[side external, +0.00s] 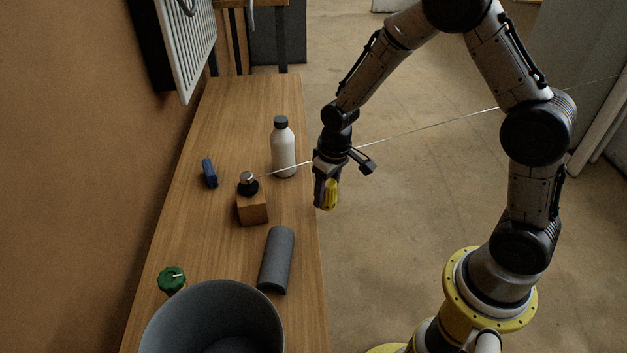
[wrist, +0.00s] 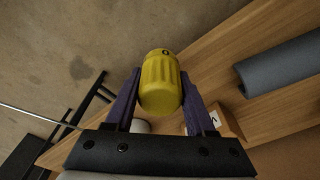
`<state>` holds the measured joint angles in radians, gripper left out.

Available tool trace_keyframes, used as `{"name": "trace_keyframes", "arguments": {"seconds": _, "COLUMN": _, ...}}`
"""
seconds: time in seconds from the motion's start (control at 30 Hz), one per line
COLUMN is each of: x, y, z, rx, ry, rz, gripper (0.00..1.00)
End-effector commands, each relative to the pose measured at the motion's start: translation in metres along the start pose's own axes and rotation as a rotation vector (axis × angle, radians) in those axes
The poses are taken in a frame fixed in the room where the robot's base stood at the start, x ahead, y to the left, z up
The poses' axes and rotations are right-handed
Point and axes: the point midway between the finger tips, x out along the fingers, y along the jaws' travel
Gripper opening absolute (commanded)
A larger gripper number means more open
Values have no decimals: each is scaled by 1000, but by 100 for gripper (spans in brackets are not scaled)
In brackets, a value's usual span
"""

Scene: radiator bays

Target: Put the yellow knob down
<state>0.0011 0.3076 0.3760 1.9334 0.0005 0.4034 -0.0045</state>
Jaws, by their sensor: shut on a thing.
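The yellow knob (wrist: 160,86) is ribbed and held between the two purple fingers of my gripper (wrist: 158,100) in the wrist view. In the side external view the yellow knob (side external: 330,194) shows at the tips of my gripper (side external: 326,192). My gripper is shut on the knob, in the air by the right edge of the wooden bench (side external: 220,245). The knob appears to touch nothing but the fingers.
A thin line crosses the scene. A radiator (side external: 188,45) hangs at left.

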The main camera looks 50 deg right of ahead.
Motion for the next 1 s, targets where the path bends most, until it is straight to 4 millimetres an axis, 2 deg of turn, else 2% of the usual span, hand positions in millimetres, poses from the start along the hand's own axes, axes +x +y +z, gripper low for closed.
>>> {"name": "trace_keyframes", "arguments": {"seconds": 0.67, "x": -1, "y": 0, "z": 0, "rx": 3, "ry": 2, "rz": 0, "gripper": 0}}
{"name": "trace_keyframes", "arguments": {"seconds": 0.8, "x": -2, "y": 0, "z": 6, "rx": -2, "ry": 2, "rz": 0, "gripper": 0}}
{"name": "trace_keyframes", "arguments": {"seconds": 1.0, "x": -44, "y": -8, "z": -25, "rx": -35, "ry": 9, "rz": -3, "gripper": 0}}
